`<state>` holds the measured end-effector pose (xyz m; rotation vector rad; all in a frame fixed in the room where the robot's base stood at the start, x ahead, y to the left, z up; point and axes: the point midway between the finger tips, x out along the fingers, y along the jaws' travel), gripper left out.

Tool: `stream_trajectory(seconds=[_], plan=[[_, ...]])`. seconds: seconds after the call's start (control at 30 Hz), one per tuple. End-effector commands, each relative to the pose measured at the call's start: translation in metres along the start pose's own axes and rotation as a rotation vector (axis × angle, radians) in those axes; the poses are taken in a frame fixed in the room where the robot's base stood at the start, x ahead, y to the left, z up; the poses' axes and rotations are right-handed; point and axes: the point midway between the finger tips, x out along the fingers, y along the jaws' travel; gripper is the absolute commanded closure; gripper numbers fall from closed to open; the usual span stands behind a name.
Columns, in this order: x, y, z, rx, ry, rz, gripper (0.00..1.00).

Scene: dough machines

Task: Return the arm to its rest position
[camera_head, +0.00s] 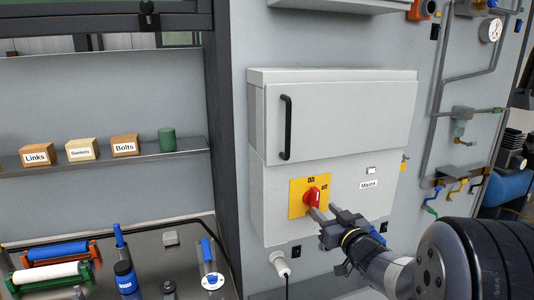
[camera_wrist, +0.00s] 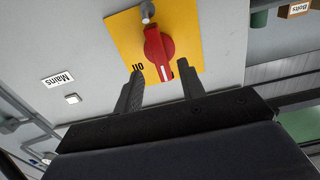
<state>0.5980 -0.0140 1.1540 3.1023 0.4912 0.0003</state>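The red rotary switch (camera_head: 312,197) sits on a yellow plate (camera_head: 295,205) on the front of a light grey cabinet. It also shows in the wrist view (camera_wrist: 158,48), where its handle stands nearly upright with a white mark at the lower end. My gripper (camera_head: 327,209) is just in front of the switch, at its lower right in the head view. In the wrist view, its two dark fingers (camera_wrist: 160,66) are apart, with the switch handle's lower end showing between and beyond their tips. Nothing is held. I cannot tell whether a finger touches the switch.
The grey cabinet (camera_head: 338,122) has a black door handle. A bench at lower left bears rollers (camera_head: 55,252) and blue-handled tools. A shelf (camera_head: 125,152) holds labelled boxes and a green cylinder. Pipes and valves run along the right wall. Space below the cabinet is partly hidden by my arm.

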Motion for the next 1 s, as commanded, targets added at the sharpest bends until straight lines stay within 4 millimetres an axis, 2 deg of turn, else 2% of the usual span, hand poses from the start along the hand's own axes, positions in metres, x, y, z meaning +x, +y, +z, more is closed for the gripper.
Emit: stream_trajectory(seconds=[0.1,0.3,0.57,1.0], plan=[[0.021,-0.001,0.000,0.002,-0.002,-0.002,0.62],[0.043,0.000,-0.001,0.007,-0.002,0.000,0.62],[0.041,0.000,0.000,0.050,-0.001,0.000,0.62],[0.041,0.000,0.003,0.017,0.001,0.000,0.62]])
